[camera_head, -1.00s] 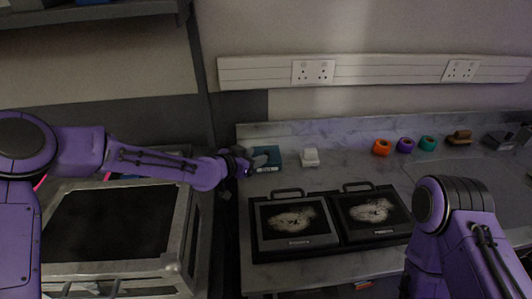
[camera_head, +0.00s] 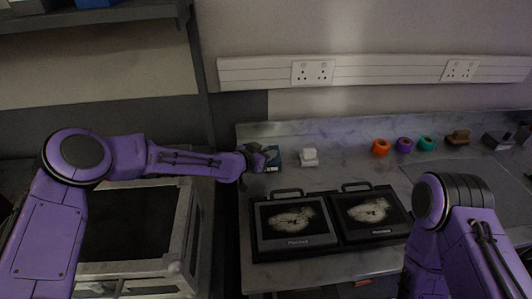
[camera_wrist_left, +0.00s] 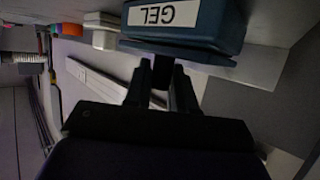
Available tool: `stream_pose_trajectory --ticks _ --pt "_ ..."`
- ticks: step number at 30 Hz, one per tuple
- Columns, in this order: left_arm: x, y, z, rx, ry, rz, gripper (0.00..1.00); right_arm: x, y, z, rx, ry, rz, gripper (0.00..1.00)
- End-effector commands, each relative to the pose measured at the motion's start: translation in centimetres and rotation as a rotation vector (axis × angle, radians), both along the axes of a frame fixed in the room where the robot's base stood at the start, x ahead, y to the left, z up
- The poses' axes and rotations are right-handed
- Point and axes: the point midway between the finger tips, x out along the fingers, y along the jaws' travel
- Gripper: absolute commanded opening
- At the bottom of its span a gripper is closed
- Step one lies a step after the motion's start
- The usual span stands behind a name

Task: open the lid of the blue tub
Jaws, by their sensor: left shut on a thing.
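The blue tub (camera_head: 277,159) stands at the back left of the bench, mostly hidden behind my left gripper (camera_head: 268,155) in the head view. In the left wrist view the tub (camera_wrist_left: 222,22) appears upside down, with a white label reading GEL on its side. Its lid (camera_wrist_left: 200,53) is the thin dark-blue plate along the tub's top. My left gripper (camera_wrist_left: 164,75) is shut on the lid at its near edge. The lid looks down against the tub; any small gap is too dark to tell. My right gripper is out of view.
A small white box (camera_head: 309,157) stands just right of the tub. Two black-framed screens (camera_head: 297,220) lie in front. Orange (camera_head: 381,147), purple and teal rings sit farther right along the back. A dark-topped case (camera_head: 130,222) stands left of the bench.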

Motion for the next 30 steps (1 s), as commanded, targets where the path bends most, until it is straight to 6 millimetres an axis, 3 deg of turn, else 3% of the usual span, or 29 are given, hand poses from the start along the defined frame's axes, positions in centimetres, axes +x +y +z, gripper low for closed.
stream_pose_trajectory --ticks 8,30 --pt "0.3 0.1 0.6 -0.013 0.065 0.001 0.0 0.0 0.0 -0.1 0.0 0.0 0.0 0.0" --pt "2.9 0.6 3.4 -0.108 0.538 0.002 0.0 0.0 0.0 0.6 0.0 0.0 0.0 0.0"
